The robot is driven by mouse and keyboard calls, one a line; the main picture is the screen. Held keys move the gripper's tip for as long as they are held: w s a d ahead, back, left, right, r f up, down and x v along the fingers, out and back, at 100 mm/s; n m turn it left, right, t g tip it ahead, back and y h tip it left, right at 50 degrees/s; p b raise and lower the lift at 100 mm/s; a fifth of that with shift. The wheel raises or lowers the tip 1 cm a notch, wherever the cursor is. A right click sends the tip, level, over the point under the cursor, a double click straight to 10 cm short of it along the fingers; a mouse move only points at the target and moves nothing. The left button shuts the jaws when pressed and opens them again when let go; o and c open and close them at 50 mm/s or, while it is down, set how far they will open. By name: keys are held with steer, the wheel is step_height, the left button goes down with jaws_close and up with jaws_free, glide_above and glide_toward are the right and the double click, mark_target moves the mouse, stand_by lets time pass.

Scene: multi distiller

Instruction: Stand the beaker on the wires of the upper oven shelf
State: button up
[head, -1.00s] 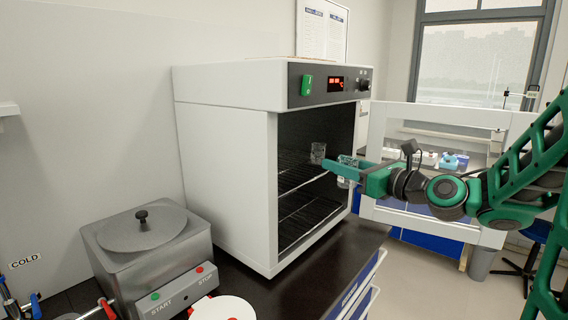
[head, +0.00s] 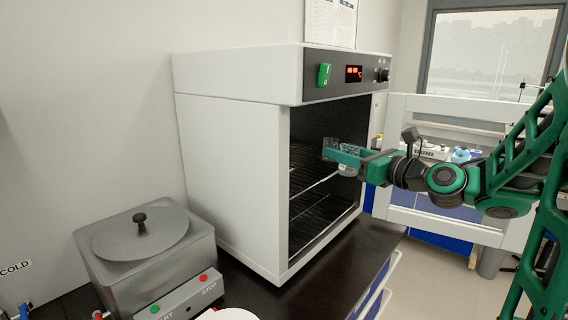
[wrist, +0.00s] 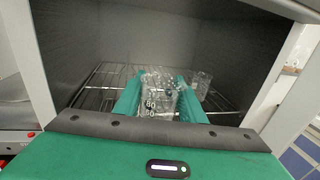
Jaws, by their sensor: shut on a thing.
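The clear glass beaker (wrist: 158,98) with printed marks is between the two green fingers of my gripper (wrist: 157,80) in the wrist view. My gripper is shut on it. In the head view my gripper (head: 335,154) reaches from the right into the open front of the oven (head: 232,170), and part of the held beaker (head: 347,169) shows below the fingers. The upper oven shelf (wrist: 100,88) shows its wires beneath and around the beaker. I cannot tell whether the beaker touches the wires.
A second clear glass (wrist: 200,84) stands on the shelf just right of my right finger. A lower wire shelf (head: 318,220) is below. The oven door (head: 450,165) is open on the right. Free wires lie left of my gripper.

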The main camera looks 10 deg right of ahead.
steer(key=x, duration=1.7)
steer(key=shift+w, duration=0.2)
steer(key=f, duration=0.3)
steer(key=shift+w+a+f, duration=0.1)
steer(key=shift+w+f, duration=0.2)
steer(key=o, duration=1.1)
steer(key=shift+c, duration=0.2)
steer(key=v, duration=1.2)
steer(key=shift+r, duration=0.1)
